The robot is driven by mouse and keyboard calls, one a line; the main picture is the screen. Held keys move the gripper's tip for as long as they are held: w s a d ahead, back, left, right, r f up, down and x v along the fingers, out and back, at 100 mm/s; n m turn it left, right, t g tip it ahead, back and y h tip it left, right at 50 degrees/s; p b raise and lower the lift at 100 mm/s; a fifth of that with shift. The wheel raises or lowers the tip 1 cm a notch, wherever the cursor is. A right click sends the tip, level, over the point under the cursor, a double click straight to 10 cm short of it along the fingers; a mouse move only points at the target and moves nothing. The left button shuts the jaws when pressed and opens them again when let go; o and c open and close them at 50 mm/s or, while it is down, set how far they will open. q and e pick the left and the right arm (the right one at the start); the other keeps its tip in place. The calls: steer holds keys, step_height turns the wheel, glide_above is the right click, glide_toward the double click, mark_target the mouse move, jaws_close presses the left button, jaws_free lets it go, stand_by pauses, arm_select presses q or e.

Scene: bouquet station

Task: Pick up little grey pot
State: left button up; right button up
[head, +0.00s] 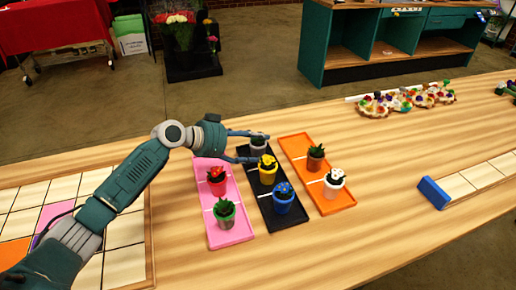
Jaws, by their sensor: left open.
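The little grey pot (259,150) holds a dark green plant and stands upright at the far end of the black tray (266,220). My left gripper (262,147) reaches in from the left and is open. One finger is on the far side of the grey pot and the other on its near side, so the pot appears to lie between them. I cannot tell whether the fingers touch it. My right gripper is not in view.
A yellow pot (267,178) and a blue pot (283,206) stand nearer on the black tray. The pink tray (236,236) on the left and the orange tray (292,145) on the right hold more small pots. Bare wooden table lies to the right.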

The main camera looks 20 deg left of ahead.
arm_select(q)
steer(key=c, duration=1.2)
steer(key=shift+w+r, duration=0.1)
steer(key=shift+c, duration=1.3)
steer(key=shift+r, duration=0.1)
